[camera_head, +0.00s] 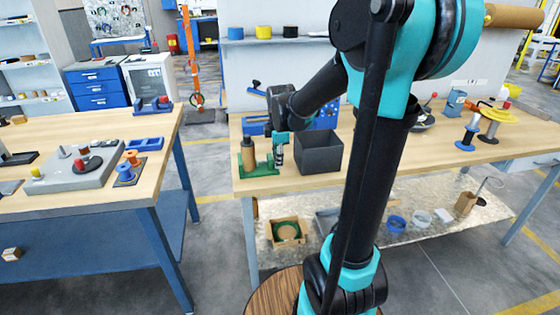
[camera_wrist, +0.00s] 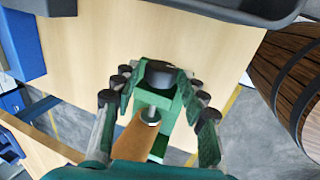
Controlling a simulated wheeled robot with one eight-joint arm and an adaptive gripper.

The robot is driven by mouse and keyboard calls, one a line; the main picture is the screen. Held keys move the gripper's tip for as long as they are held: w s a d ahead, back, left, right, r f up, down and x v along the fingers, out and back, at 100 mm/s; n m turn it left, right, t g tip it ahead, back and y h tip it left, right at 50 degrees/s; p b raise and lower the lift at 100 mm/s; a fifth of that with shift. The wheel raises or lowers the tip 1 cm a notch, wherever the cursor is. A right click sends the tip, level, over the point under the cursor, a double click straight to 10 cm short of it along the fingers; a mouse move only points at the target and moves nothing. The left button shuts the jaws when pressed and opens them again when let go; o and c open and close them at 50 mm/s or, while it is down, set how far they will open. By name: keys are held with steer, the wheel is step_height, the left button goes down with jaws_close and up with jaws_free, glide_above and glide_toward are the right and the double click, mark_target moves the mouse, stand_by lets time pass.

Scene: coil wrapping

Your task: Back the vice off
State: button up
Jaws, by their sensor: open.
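The green vice (camera_head: 258,171) stands at the front left edge of the right-hand workbench, with a brown block or cylinder (camera_head: 249,152) upright in it. In the wrist view the green vice body (camera_wrist: 155,100) lies between my fingers, with a dark rounded end (camera_wrist: 160,73), a metal screw (camera_wrist: 152,116) and the brown piece (camera_wrist: 132,138) below. My gripper (camera_head: 279,152) is at the vice's right side in the head view. In the wrist view my gripper (camera_wrist: 160,82) is open, its fingers on either side of the dark end. Whether they touch it I cannot tell.
A dark grey bin (camera_head: 320,158) stands close to the right of my gripper. A blue perforated panel (camera_head: 327,115) is behind it. A wooden barrel (camera_wrist: 290,75) is at the right in the wrist view.

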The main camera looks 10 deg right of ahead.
steer(key=shift+w+g, duration=0.35)
steer(key=shift+g, duration=1.55)
steer(key=shift+w, duration=0.1)
steer(key=shift+w+g, duration=0.25)
steer(key=shift+g, duration=0.65)
steer(key=shift+w+g, duration=0.1)
steer(key=shift+g, duration=0.8)
